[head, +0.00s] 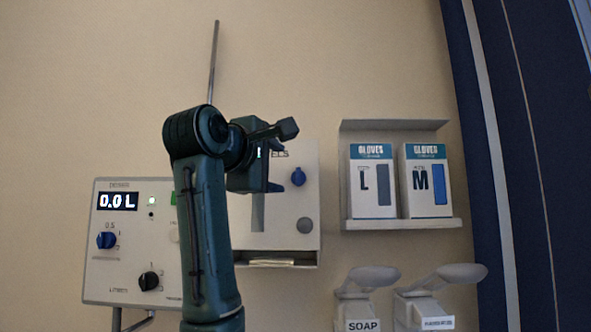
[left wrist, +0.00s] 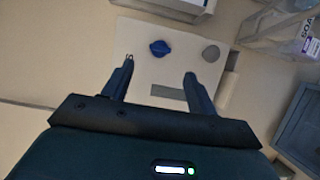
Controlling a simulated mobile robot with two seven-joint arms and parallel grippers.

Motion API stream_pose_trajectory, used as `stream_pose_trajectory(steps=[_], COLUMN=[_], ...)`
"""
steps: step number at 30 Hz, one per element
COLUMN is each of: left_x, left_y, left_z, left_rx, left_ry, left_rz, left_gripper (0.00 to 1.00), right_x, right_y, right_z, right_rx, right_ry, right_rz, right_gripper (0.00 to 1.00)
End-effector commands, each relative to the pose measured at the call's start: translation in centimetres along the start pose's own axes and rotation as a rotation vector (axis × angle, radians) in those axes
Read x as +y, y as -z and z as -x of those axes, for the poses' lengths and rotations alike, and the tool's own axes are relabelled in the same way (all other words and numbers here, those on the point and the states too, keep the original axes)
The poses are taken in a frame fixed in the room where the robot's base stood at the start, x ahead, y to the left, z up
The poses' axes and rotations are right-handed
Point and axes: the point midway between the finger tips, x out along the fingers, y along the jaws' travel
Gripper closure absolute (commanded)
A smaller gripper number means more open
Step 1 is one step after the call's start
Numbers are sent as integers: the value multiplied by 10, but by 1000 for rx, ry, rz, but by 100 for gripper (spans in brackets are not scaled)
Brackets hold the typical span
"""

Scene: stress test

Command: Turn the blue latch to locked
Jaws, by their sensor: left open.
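The blue latch (head: 299,176) is a small knob on the front of the white towel dispenser (head: 305,202) on the wall. In the left wrist view the latch (left wrist: 160,48) lies just beyond and between the fingertips, apart from them. No lock marking can be read beside it. My left gripper (head: 283,156) is open and empty, in front of the dispenser and just left of the latch in the head view. It also shows open in the left wrist view (left wrist: 160,69). My arm hides the dispenser's left part and most of its label. My right gripper is out of view.
A round grey button (head: 305,225) sits below the latch. A doser box (head: 100,275) with a blue knob (head: 106,240) and black knob (head: 149,281) is at left. A glove shelf (head: 400,224), soap dispenser (head: 362,308) and second dispenser (head: 425,308) are at right.

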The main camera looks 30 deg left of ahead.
Motion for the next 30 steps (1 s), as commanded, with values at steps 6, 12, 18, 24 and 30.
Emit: stream_pose_trajectory(steps=[6,12,18,24,30], left_x=[3,2,0,-1,0], left_y=[1,0,0,0,0], left_z=[-48,-76,-86,-86,-86], left_rx=[1,1,0,0,1], left_ry=[5,3,1,0,0], left_rz=[-1,-1,-1,-1,-1], left_gripper=[42,42,42,42,55], right_x=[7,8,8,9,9], right_y=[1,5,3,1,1], right_z=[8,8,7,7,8], right_rx=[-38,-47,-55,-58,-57], right_ry=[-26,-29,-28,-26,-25], right_rz=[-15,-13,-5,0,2], right_gripper=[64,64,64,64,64])
